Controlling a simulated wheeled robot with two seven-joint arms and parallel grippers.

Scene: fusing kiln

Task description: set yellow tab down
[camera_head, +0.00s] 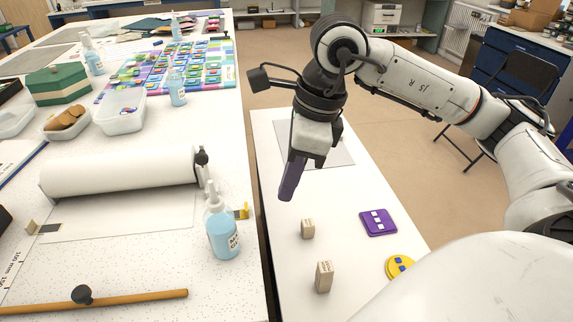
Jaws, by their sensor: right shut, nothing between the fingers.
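A round yellow piece (399,267) with small blue squares lies flat on the narrow white table at the lower right. It is the yellow thing that best fits the tab; my own white body partly hides it. My right gripper (288,187), with purple fingers, points down over the same table, up and left of the yellow piece and well apart from it. Its fingers are shut and hold nothing. My left gripper is not in view.
Two small wooden blocks (308,229) (324,276) stand near a purple square piece (378,222). A grey sheet (330,148) lies behind my right gripper. Left, across a gap, a larger table carries a blue bottle (222,232) and paper roll (120,172).

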